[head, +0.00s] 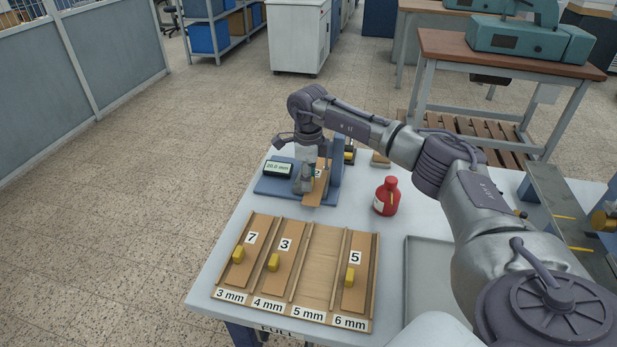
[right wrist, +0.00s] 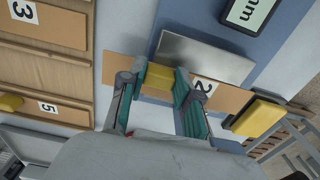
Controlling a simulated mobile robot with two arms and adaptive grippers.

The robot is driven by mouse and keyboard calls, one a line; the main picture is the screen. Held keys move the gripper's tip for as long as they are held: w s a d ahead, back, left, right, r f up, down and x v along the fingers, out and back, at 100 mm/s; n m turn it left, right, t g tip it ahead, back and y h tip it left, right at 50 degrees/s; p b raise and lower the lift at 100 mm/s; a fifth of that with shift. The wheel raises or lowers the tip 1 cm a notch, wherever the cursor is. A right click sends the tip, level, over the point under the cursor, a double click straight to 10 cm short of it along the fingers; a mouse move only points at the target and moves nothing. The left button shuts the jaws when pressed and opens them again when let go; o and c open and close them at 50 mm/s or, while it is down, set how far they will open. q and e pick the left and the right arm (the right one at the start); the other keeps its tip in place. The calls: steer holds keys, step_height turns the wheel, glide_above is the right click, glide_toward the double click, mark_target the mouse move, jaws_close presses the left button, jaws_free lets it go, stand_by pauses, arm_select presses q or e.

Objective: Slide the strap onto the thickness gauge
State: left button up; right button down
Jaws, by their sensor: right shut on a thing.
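My right gripper (head: 304,182) is over the thickness gauge and shut on the yellow grip block (right wrist: 158,77) of the brown strap. The strap (head: 314,192), labelled 2, lies across the gauge's blue base (head: 268,188), its near end jutting past the base toward the rack. In the right wrist view the strap (right wrist: 118,69) runs beside the gauge's silver metal plate (right wrist: 205,57); whether its edge is under the plate I cannot tell. The gauge's display (head: 278,168) seems to read 20.0 mm. My left gripper is not in view.
A wooden rack (head: 292,260) in front has slots marked 3 to 6 mm. Straps 7, 3 and 5 lie in it; the 5 mm slot is empty. A red bottle (head: 386,196) stands right of the gauge. A yellow-and-black item (head: 349,154) is behind it.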

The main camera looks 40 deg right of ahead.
steer(key=c, duration=0.7)
jaws_free()
step_height(320, 180, up, 12)
